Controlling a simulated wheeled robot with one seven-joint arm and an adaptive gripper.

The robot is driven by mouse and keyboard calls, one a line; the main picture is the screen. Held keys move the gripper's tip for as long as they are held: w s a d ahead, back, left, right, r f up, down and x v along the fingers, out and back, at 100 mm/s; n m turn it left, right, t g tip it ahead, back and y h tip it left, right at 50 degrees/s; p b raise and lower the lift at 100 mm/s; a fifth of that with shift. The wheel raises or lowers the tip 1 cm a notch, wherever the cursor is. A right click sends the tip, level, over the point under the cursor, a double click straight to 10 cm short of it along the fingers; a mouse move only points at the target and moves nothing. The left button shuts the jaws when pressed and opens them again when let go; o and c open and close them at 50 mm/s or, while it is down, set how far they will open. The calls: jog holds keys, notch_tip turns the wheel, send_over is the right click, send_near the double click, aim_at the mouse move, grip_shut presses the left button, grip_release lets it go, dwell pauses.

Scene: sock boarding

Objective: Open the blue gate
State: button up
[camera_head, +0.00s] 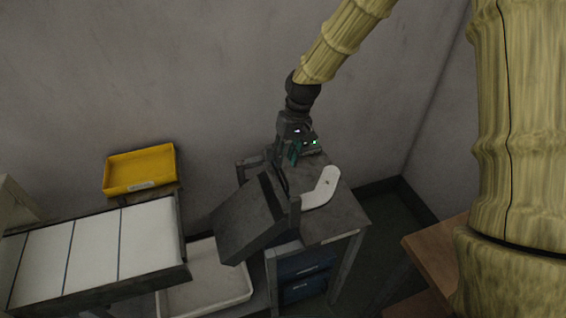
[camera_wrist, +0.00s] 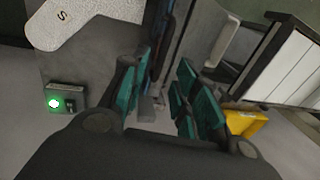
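My gripper (camera_head: 297,158) points down over the back of the grey machine table, beside a tilted dark grey panel (camera_head: 247,218). In the wrist view, its teal-padded fingers (camera_wrist: 163,103) are apart, with a gap between them. A narrow dark blue upright strip (camera_wrist: 166,38), possibly the edge of the blue gate, shows just beyond the fingers, nearer the left one. I cannot tell whether it touches that finger. In the head view I cannot make out the gate clearly; the gripper and panel cover that area.
A white sock-shaped form (camera_head: 323,188) marked S lies on the table (camera_head: 345,215), right of the gripper. A small box with a green light (camera_wrist: 66,98) is close by. A white tray (camera_head: 205,285), slatted conveyor (camera_head: 150,235) and yellow bin (camera_head: 140,170) stand left.

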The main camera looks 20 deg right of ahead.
aim_at(282, 171)
jog(key=shift+s+a+f+p, duration=0.15)
jog(key=shift+a+f, duration=0.1)
jog(key=shift+f, duration=0.65)
jog(key=shift+w+a+f+p, duration=0.1)
jog(key=shift+a+f+p, duration=0.1)
jog(key=shift+f, duration=0.65)
grip_shut()
